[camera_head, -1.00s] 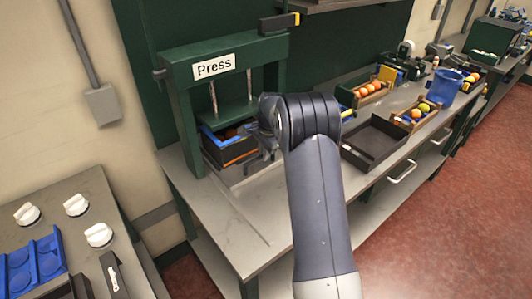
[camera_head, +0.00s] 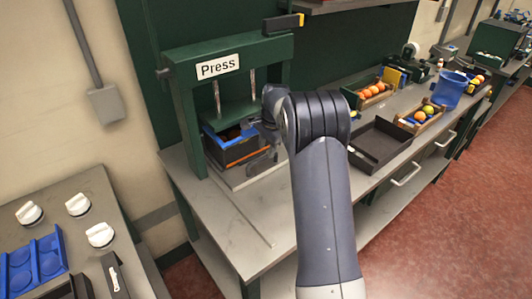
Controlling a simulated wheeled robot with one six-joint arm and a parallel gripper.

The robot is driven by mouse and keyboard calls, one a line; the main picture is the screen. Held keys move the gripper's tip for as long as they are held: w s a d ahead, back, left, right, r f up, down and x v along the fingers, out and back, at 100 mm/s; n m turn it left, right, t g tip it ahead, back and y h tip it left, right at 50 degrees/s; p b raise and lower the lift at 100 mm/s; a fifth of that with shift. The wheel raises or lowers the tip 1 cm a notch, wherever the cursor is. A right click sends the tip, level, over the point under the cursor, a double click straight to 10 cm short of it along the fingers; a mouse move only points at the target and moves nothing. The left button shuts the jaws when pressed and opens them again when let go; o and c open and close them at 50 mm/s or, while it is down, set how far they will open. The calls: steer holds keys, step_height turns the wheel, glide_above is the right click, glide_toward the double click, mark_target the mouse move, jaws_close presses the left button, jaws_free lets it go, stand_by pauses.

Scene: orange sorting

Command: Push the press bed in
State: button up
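The green press (camera_head: 272,48) with its "Press" sign stands at the back left of the bench. Its press plate (camera_head: 232,112) hangs on two rods. The press bed (camera_head: 232,183) is a pale metal plate low between the posts, and its front part shows. A dark crate (camera_head: 234,153) with blue and orange edges sits on the bed, under the plate; its contents are mostly hidden. My gripper (camera_head: 264,150) is at the right front side of the crate, above the bed. My wrist hides much of it. I cannot tell whether it touches the crate or bed, or how its fingers stand.
Crates of oranges (camera_head: 374,91) and a blue bucket (camera_head: 450,90) stand farther right. The bench front (camera_head: 240,235) is clear. A counter with white knobs (camera_head: 100,235) is at the lower left.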

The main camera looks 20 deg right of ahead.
step_height(320, 180, up, 8)
steer(key=s, duration=0.1)
steer(key=shift+s+d+b, duration=0.25)
steer(key=shift+b, duration=0.2)
steer(key=shift+f, duration=0.2)
steer(key=f, duration=0.3)
steer(key=w+f+p, duration=0.1)
steer(key=f, duration=0.3)
steer(key=w+f+p, duration=0.1)
steer(key=f, duration=0.2)
steer(key=shift+a+f, duration=0.2)
steer(key=shift+a, duration=0.15)
steer(key=shift+s+d+f, duration=0.1)
steer(key=shift+s, duration=0.1)
steer(key=shift+s+d, duration=0.1)
steer(key=shift+s, duration=0.2)
